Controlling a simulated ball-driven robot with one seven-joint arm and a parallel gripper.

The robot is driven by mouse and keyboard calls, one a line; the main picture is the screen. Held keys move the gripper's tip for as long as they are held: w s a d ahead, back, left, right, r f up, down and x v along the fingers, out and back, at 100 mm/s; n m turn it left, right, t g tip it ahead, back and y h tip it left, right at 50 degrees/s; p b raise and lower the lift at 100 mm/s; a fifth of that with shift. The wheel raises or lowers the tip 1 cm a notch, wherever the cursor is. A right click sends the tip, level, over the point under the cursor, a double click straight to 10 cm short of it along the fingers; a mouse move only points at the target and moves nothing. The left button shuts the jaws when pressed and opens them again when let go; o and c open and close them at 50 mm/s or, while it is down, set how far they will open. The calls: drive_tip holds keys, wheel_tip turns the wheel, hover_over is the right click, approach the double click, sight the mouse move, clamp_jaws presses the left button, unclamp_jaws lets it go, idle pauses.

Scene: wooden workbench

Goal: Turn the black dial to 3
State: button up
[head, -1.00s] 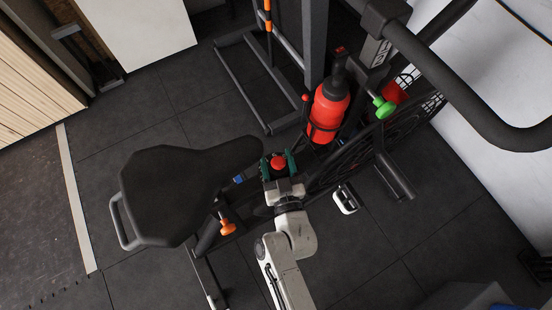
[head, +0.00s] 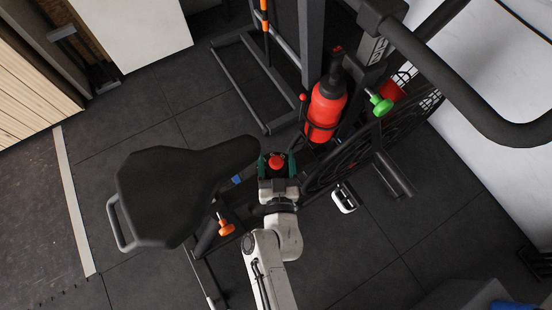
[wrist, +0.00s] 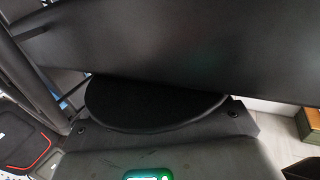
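In the head view my gripper (head: 277,166) is over the exercise bike's frame, just right of the front of the black seat (head: 165,190). Its green finger parts stand apart on either side of a dark piece with a round red top (head: 277,161). I cannot tell whether they touch it, or whether it is the black dial. The wrist view shows a smooth black half-disc (wrist: 150,103) on a dark panel, partly covered by a broad dark bar. No numbers can be read on it, and no fingers are clearly visible there.
A red bottle (head: 327,108) stands in a holder close by to the upper right. A green knob (head: 380,105), a pedal (head: 345,198) and an orange knob (head: 225,226) are nearby. A thick black handlebar (head: 460,85) crosses the upper right. Open floor (head: 370,270) lies at the lower right.

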drive_tip(key=shift+o, duration=0.7)
drive_tip(key=shift+r, duration=0.1)
drive_tip(key=shift+s+a, duration=0.1)
drive_tip(key=shift+s, duration=0.45)
drive_tip(key=s+d, duration=0.1)
drive_tip(key=s, duration=0.8)
drive_tip(key=shift+s+d+p, duration=0.3)
drive_tip(key=shift+p, duration=0.05)
